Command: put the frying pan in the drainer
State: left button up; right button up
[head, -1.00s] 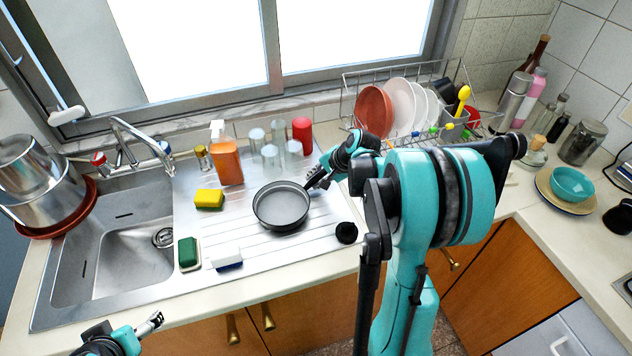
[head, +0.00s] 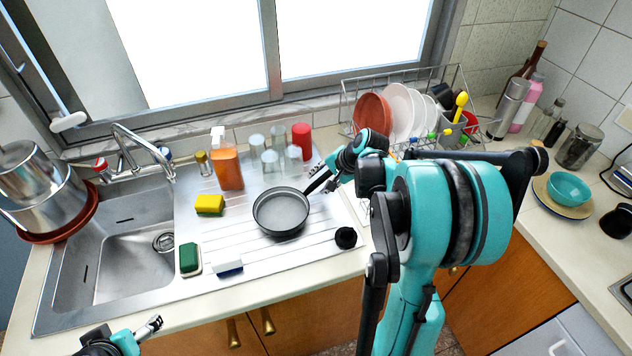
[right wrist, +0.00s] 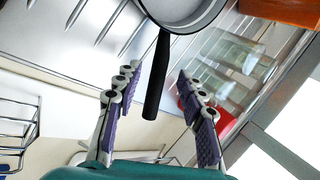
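The dark frying pan (head: 281,211) lies flat on the ribbed steel draining board, its handle pointing up and right. My right gripper (head: 318,182) is at the handle. In the right wrist view the right gripper (right wrist: 157,76) is open, with the black pan handle (right wrist: 157,80) between its fingers and a gap on both sides. The wire drainer (head: 350,96) stands at the back right, holding plates and utensils; my right arm hides part of its front. My left gripper (head: 153,326) is low at the left, away from the pan; its finger opening is too small to tell.
An orange soap bottle (head: 228,168), clear glasses (head: 272,166) and a red can (head: 302,141) stand behind the pan. A yellow sponge (head: 209,204) lies to its left, a black round object (head: 345,238) to its right. The sink (head: 130,255) is at the left.

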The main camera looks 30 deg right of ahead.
jog(key=p+v, duration=0.2)
jog(key=v, duration=0.6)
jog(key=s+a+n+h, duration=0.1)
jog(key=s+a+n, duration=0.6)
jog(key=a, duration=0.3)
jog(key=s+a+r+n+h, duration=0.1)
jog(key=s+a+n, duration=0.6)
jog(key=a, duration=0.4)
jog(key=shift+s+a+r+t, duration=0.2)
jog(key=shift+t, duration=0.2)
notch_tip(320, 180, down, 3)
jog(key=shift+r+b, duration=0.25)
jog(key=shift+b, duration=0.95)
